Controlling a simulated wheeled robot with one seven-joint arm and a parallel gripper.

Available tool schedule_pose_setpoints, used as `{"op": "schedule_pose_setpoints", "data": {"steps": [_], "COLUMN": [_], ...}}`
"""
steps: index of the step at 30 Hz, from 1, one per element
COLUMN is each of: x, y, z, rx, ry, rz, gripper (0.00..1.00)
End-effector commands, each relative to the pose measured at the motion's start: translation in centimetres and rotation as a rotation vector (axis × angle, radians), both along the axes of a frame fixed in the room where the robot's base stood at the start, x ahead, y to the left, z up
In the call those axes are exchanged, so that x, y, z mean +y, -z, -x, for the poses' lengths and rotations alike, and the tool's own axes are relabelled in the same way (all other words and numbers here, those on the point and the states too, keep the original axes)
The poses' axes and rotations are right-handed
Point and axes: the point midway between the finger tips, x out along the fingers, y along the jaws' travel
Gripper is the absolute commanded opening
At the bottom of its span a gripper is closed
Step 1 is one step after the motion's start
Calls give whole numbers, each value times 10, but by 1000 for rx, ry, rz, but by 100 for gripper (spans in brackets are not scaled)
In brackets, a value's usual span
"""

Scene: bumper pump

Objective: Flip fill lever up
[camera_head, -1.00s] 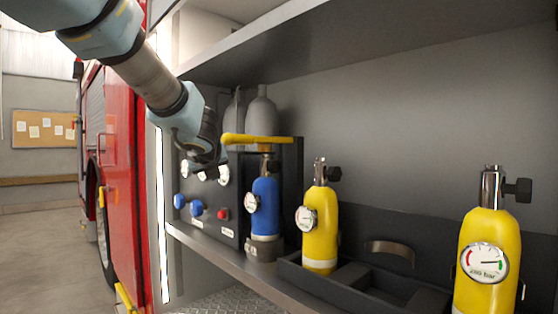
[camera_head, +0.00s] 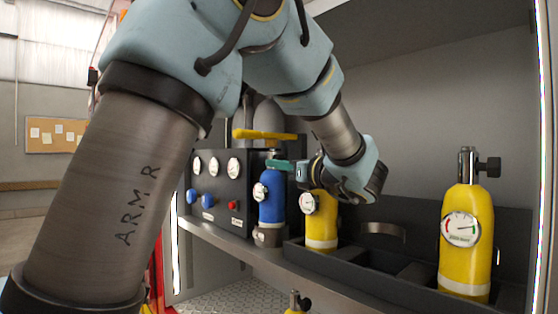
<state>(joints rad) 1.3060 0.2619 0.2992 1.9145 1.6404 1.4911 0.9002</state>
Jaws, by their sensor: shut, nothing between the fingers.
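A yellow lever (camera_head: 262,135) lies roughly level along the top of the black control panel (camera_head: 222,158), above a blue cylinder (camera_head: 271,205). I take it for the fill lever; no label for it is readable. I cannot tell whether the tip touches the valve. The arm wrist covers the top of the middle yellow cylinder (camera_head: 321,232).
The panel carries several white gauges, two blue knobs (camera_head: 207,200) and a red button (camera_head: 233,205). Another yellow cylinder (camera_head: 466,265) stands at right in a black tray (camera_head: 385,268). A shelf overhangs the compartment.

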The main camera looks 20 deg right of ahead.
Motion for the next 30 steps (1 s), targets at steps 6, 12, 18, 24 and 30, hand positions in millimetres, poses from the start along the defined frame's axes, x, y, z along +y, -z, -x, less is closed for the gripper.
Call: {"op": "schedule_pose_setpoints", "data": {"steps": [6,12,18,24,30], "x": [21,35,37,38,38], "y": [-6,-17,-40,-47,-46], "z": [-42,-71,-73,-73,-73], "rx": [0,-1,1,1,1], "ry": [-4,0,1,1,1], "rz": [-3,2,0,-1,-1], "gripper": [0,0,0,0,0]}}
